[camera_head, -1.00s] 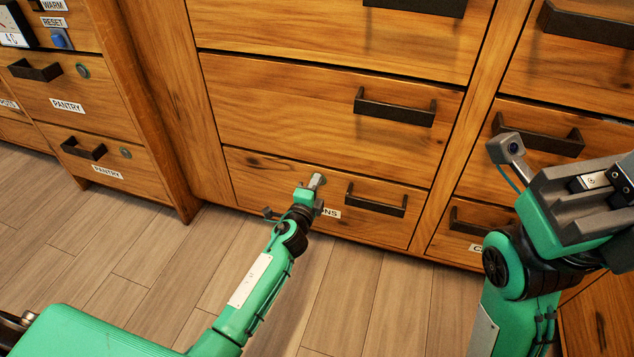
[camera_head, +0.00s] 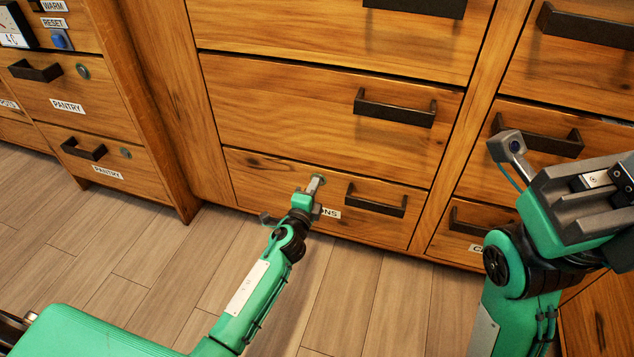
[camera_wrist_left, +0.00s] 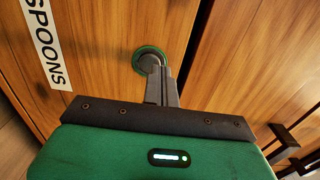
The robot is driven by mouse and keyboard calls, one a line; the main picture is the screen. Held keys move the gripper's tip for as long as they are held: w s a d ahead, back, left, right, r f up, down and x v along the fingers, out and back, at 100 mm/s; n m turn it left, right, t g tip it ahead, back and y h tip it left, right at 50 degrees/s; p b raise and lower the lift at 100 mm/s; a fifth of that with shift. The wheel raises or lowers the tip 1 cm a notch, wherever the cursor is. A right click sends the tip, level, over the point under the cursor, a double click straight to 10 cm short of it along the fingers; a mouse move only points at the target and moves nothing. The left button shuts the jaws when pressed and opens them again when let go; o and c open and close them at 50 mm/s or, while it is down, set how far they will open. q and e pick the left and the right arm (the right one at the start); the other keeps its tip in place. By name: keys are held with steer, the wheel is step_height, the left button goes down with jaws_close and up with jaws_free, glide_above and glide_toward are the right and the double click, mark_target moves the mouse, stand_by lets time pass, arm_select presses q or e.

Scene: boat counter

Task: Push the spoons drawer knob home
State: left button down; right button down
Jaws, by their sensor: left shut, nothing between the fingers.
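The spoons drawer (camera_head: 265,178) is the low middle drawer, and its front looks closed. Its knob (camera_wrist_left: 148,58) is a round metal disc inside a green ring in the left wrist view. In the head view the knob is mostly hidden behind my left fingertips. My left gripper (camera_head: 315,184) is shut and empty, with its tips at the knob. In the left wrist view the fingers overlap the disc's lower right edge. I cannot tell whether they touch it or how far the knob stands out. My right gripper (camera_head: 590,195) is held at the right, its jaw opening unclear.
A dark bar handle (camera_head: 376,200) sits right of the knob, and the SPOONS label (camera_wrist_left: 42,40) is beside it. Pantry drawers (camera_head: 85,115) stand at the left. More drawers with handles are above and right. The plank floor (camera_head: 150,260) is clear.

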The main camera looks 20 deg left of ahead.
arm_select(q)
steer(key=shift+s+a, duration=0.1)
steer(key=shift+s, duration=2.35)
